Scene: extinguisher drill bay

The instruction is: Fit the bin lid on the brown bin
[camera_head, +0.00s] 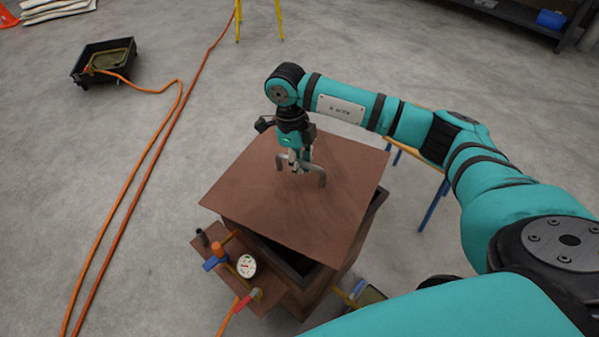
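The bin lid (250,195) is a flat brown square plate with a grey bracket handle (318,172) at its middle. My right gripper (300,168) points down over the lid and appears shut on the handle. The brown bin (345,255) is under the lid. Its dark opening and rim show along the front and right edges, so the lid does not line up with the rim. I cannot tell whether the lid touches the rim or hangs just above it. The far rim is hidden. My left gripper is not in view.
A brown shelf with a gauge (246,266) and valves sits at the bin's front left. Orange hoses (150,165) run along the floor at left. A black tray (105,62) lies at the back left. A yellow stand (260,20) is behind. Floor left of the bin is mostly clear.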

